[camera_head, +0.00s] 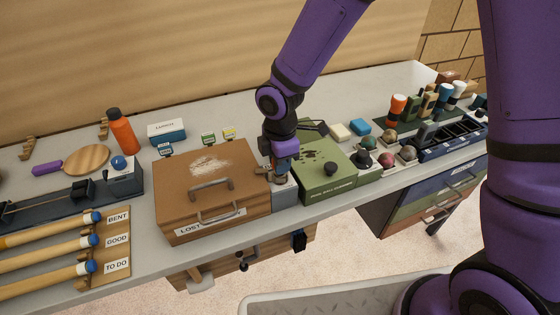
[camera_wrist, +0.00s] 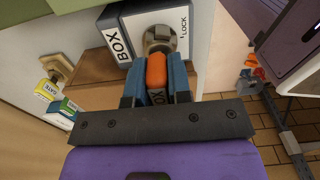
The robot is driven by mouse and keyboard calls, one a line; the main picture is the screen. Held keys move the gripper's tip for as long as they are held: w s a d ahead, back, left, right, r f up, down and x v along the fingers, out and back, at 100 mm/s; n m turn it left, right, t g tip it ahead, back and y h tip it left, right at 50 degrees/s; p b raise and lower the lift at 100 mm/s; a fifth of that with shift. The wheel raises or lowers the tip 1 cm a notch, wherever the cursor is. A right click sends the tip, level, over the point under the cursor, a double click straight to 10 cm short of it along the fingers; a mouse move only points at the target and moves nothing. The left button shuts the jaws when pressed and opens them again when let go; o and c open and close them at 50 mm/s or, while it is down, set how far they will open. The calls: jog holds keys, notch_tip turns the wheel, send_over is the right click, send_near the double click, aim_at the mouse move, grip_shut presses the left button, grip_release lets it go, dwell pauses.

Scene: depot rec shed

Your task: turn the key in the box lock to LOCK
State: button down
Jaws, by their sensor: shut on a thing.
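The box lock (camera_wrist: 184,28) is a pale grey block with a dark edge, marked BOX and LOCK, at the top of the wrist view. Its round metal cylinder (camera_wrist: 160,38) faces my gripper. In the head view the grey lock block (camera_head: 286,194) stands between the brown box and the green box. My gripper (camera_wrist: 155,84) is shut on the orange key (camera_wrist: 156,70), one blue finger on each side, right at the cylinder. A dark part lettered BOX shows below the orange head. The fingers hide part of the key. In the head view my gripper (camera_head: 279,172) covers the key.
The brown lost-property box (camera_head: 190,212) is close on the left, the green box (camera_head: 326,180) close on the right. Small GATE tags (camera_wrist: 60,92) show at left in the wrist view. Balls and bottles crowd the counter's right. Some counter (camera_head: 240,109) behind the boxes is bare.

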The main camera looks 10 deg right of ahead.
jog(key=shift+n, duration=0.9)
jog(key=c, duration=1)
grip_release()
jog(key=shift+r, duration=0.15)
jog(key=shift+r, duration=4.35)
jog(key=shift+r, duration=0.1)
